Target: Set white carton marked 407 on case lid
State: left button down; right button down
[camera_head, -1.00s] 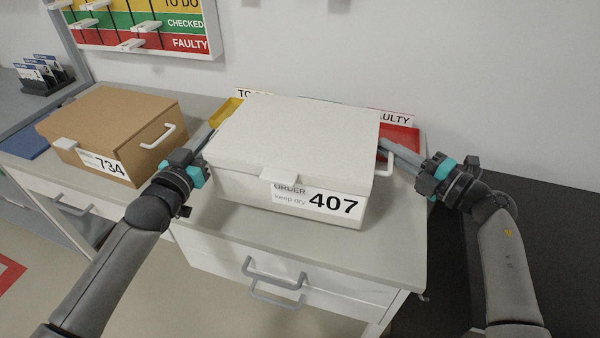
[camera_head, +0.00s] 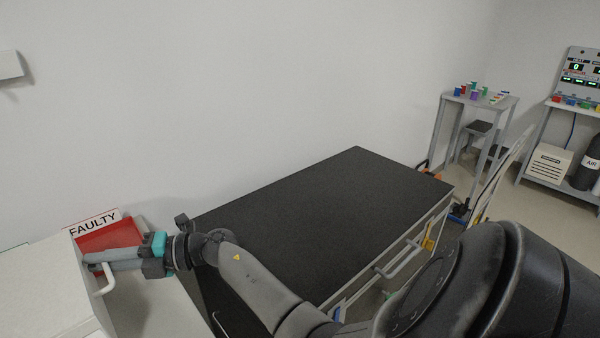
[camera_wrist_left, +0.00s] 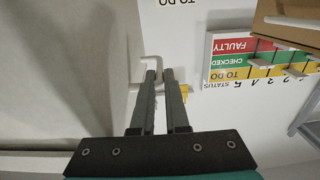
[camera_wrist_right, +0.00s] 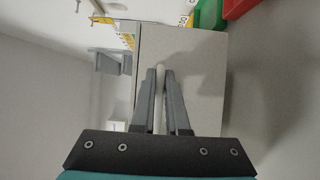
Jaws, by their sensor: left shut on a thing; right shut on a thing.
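The white carton (camera_head: 40,290) shows only in part at the lower left of the head view; its 407 label is out of view now. My right gripper (camera_head: 97,261) is shut on the carton's side handle. The right wrist view shows the fingers (camera_wrist_right: 160,72) closed around that handle beside the pale carton wall (camera_wrist_right: 200,90). In the left wrist view my left gripper (camera_wrist_left: 159,74) is shut on the carton's other white handle (camera_wrist_left: 148,64). A broad black flat top (camera_head: 330,210), seemingly the case lid, lies right of the carton and is clear.
A red tray (camera_head: 105,236) with a FAULTY sign stands behind the carton. A grey handle (camera_head: 398,258) sticks out from the black-topped unit's front. A side table (camera_head: 480,98) with small coloured items and an AIR cylinder (camera_head: 590,165) are at the right.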

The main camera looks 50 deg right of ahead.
aim_at(342, 209)
jog(key=k+l, duration=0.1)
jog(key=l, duration=0.5)
jog(key=k+l, duration=0.1)
jog(key=l, duration=0.5)
jog(key=k+l, duration=0.1)
jog(key=l, duration=0.5)
jog(key=k+l, duration=0.1)
jog(key=l, duration=0.5)
jog(key=k+l, duration=0.1)
jog(key=l, duration=0.5)
jog(key=k+l, duration=0.1)
jog(key=l, duration=0.5)
jog(key=k+z, duration=0.05)
